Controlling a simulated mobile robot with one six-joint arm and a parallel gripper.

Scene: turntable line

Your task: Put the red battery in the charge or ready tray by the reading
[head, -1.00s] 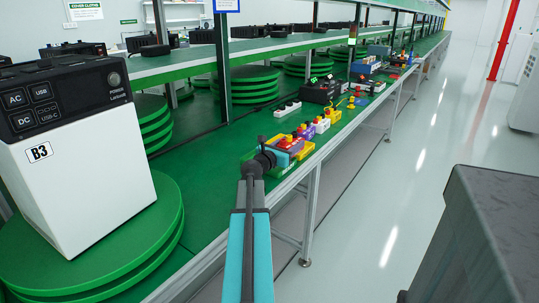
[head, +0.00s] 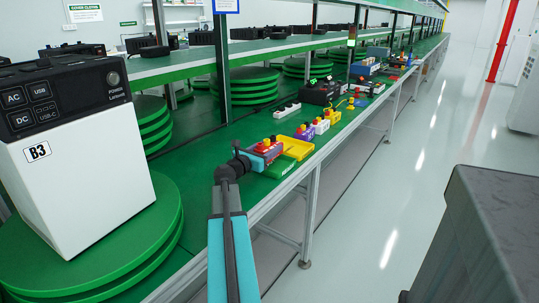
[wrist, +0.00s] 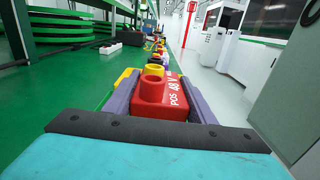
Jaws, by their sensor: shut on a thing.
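The red battery (wrist: 172,107) is between the two grey fingers of my gripper (wrist: 160,100) in the wrist view. It looks upright, with white "POS 48 V" lettering and one yellow and one red round terminal on top. In the head view my gripper (head: 262,153) holds the red battery (head: 274,151) over the green bench, left of a yellow tray (head: 300,149). A green tray (head: 281,168) shows just in front of the yellow one. I cannot tell whether the battery touches the bench. A dark box (head: 318,92) with a small lit display stands farther back; its reading is too small to read.
Purple (head: 304,134), white (head: 321,126) and yellow (head: 333,117) blocks with terminals stand in a row beyond the yellow tray. A white power strip (head: 286,110) lies behind. A white B3 power unit (head: 80,180) stands on a green turntable at left.

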